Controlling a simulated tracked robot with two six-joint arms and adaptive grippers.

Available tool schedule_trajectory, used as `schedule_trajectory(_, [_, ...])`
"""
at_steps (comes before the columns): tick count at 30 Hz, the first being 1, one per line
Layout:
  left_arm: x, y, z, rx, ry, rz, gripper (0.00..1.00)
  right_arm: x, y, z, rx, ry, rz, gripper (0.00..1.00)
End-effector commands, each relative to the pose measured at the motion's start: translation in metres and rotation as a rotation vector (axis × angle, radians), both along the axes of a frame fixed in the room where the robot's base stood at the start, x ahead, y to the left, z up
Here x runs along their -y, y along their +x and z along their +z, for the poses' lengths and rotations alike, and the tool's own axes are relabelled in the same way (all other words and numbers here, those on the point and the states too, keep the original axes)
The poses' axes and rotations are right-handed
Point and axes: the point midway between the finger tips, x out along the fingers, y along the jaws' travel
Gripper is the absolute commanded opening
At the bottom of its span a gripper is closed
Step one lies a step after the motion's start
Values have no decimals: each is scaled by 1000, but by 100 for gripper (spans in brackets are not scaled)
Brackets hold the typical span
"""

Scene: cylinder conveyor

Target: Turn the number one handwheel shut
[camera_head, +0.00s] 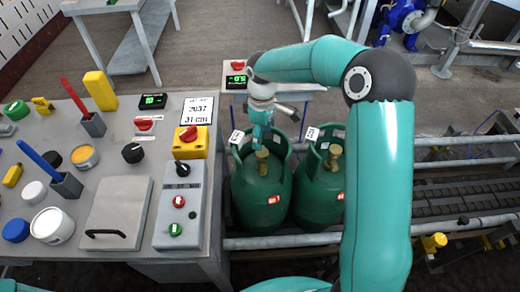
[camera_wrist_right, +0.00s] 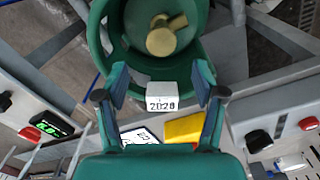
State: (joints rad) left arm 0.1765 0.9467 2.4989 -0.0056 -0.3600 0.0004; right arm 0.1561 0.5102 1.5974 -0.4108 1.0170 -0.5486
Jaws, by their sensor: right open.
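Two green gas cylinders stand side by side behind the metal rail, a left cylinder (camera_head: 258,200) and a right cylinder (camera_head: 318,195). Each has an open collar around a brass valve; the left valve (camera_head: 262,154) and right valve (camera_head: 336,150) show. No number one is readable on either. My right gripper (camera_head: 262,137) points down at the left cylinder's collar. In the right wrist view my right gripper (camera_wrist_right: 159,80) is open and empty, fingers apart on both sides of a white label (camera_wrist_right: 162,96) reading about 2028. A brass valve (camera_wrist_right: 165,36) lies beyond the fingertips, not between them. My left gripper is out of view.
A roller conveyor (camera_head: 462,195) runs at right. A small red-knob display box (camera_head: 237,75) stands behind the cylinders.

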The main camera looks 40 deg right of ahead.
Motion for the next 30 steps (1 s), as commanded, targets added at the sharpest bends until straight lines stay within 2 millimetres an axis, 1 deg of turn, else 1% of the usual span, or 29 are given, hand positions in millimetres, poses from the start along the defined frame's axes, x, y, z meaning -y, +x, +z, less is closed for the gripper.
schedule_trajectory(1, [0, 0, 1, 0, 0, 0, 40, 0, -1, -12, -5, 2, -1, 69])
schedule_trajectory(3, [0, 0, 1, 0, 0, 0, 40, 0, -1, -26, -6, 2, -1, 69])
schedule_trajectory(6, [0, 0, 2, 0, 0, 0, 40, 0, -1, -44, -4, 1, -1, 69])
schedule_trajectory(9, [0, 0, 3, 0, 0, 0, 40, 0, -1, -57, -3, 1, -1, 69])
schedule_trajectory(15, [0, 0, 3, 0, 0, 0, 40, 0, 0, -69, 0, 0, -2, 69])
schedule_trajectory(23, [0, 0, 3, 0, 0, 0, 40, 1, -1, -71, 1, 1, -2, 69])
schedule_trajectory(24, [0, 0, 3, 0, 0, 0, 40, 1, -1, -71, 1, 1, -2, 68])
schedule_trajectory(29, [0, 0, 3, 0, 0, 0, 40, 1, -1, -71, 0, 1, -3, 41])
schedule_trajectory(30, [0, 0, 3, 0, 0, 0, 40, 1, -1, -70, 1, 1, -3, 34])
